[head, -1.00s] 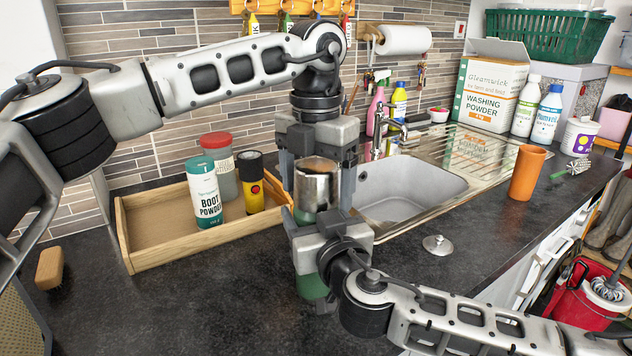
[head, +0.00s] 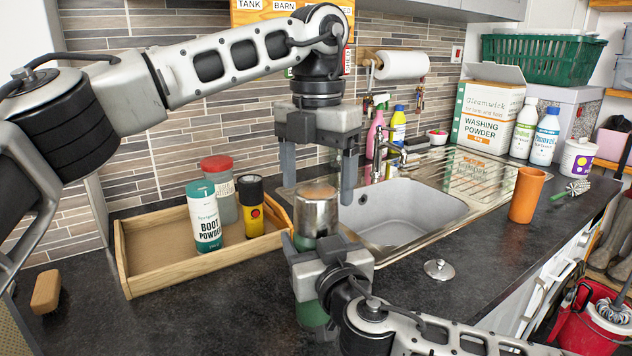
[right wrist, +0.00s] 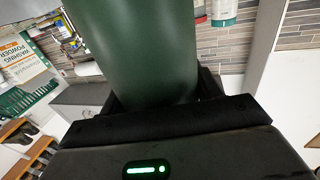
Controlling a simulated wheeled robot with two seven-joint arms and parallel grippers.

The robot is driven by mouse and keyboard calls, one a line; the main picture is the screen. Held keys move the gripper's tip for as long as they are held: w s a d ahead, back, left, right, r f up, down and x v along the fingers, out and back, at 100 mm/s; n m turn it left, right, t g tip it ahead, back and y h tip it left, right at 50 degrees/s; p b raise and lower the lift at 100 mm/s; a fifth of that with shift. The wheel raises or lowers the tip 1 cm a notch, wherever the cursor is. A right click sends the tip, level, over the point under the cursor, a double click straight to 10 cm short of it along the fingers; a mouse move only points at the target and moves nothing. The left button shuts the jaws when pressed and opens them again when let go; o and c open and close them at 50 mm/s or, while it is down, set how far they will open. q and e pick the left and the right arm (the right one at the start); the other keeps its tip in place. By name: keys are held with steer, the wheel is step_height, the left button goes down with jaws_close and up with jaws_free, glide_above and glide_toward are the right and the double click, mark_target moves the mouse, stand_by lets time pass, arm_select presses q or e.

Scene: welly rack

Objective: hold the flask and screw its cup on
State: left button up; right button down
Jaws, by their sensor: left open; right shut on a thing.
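The flask (head: 312,313) is green and stands upright over the worktop, its middle hidden by my right gripper. Its green body fills the top of the right wrist view (right wrist: 145,50). The silver cup (head: 317,214) sits upright on top of the flask; I cannot tell how tightly it is seated. My right gripper (head: 318,245) is shut on the flask body below the cup. My left gripper (head: 318,180) points down just above the cup, open and empty, with its fingers apart on either side.
A wooden tray (head: 128,253) with boot powder (head: 205,222) and other containers stands left of the flask. The sink (head: 410,208) lies behind right. A small silver lid-like piece (head: 439,269) and an orange tumbler (head: 527,195) are to the right. A brush (head: 46,292) lies far left.

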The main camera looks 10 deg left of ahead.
arm_select(q)
steer(key=shift+r, duration=1.45)
steer(key=shift+f, duration=4.05)
steer(key=c, duration=1)
steer(key=o, duration=1.1)
steer(key=shift+r, duration=0.1)
